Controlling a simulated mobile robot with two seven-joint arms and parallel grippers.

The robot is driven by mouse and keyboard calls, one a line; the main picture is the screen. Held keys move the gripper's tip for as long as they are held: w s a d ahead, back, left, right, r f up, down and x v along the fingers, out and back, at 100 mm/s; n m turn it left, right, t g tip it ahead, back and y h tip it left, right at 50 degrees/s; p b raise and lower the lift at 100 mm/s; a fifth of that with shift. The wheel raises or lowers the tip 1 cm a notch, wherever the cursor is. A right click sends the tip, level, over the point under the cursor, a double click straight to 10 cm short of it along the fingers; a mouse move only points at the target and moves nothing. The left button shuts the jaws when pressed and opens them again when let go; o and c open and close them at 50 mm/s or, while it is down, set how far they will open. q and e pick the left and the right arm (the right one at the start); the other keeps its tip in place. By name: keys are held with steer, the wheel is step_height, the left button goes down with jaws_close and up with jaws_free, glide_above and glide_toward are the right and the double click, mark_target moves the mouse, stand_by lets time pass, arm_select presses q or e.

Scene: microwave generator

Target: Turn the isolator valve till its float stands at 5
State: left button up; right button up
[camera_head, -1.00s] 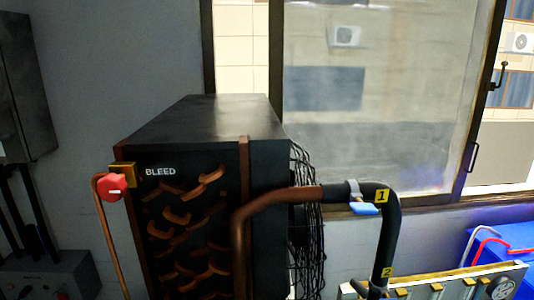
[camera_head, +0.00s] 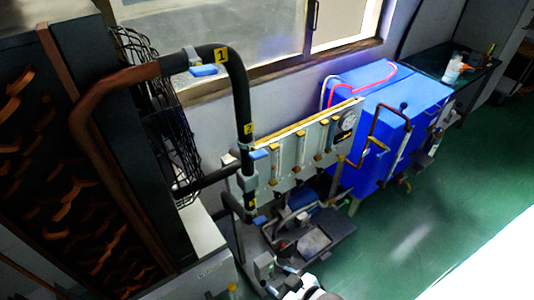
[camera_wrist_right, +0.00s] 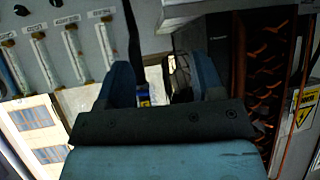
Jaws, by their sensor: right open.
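The grey flowmeter panel (camera_head: 265,178) carries several upright tubes with brass fittings and a round gauge (camera_head: 349,121) at its right end. The tubes, with small labels above them, also show at the upper left of the right wrist view (camera_wrist_right: 68,50). I cannot tell which tube or valve is the isolator's, nor read any float. My right gripper (camera_wrist_right: 163,72) has its two blue-grey fingers apart. A dark pipe shows beyond the gap between them, and nothing is visibly gripped. My left gripper is out of view.
A black hose (camera_head: 241,100) with yellow number tags and blue-handled valves (camera_head: 203,71) stands left of the panel. The dark finned unit (camera_head: 60,150) fills the left. A blue cabinet (camera_head: 385,115) stands right of the panel. Green floor (camera_head: 420,215) is open at the right.

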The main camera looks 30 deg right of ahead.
steer(key=m+t+h+b, duration=0.2)
steer(key=m+t+b, duration=0.65)
steer(key=b, duration=3.05)
glide_toward(280, 197)
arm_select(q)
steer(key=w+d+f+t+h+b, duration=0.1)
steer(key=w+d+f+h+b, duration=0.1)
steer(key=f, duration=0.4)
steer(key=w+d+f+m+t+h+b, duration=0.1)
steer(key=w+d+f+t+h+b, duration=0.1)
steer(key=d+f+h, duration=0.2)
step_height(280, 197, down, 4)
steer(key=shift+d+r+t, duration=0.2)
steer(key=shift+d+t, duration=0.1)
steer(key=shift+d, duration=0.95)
arm_select(e)
steer(key=shift+m+g, duration=0.45)
steer(key=shift+g, duration=0.3)
steer(key=w, duration=0.7)
steer(key=w+a+r, duration=0.1)
steer(key=w, duration=0.2)
steer(key=shift+w, duration=0.4)
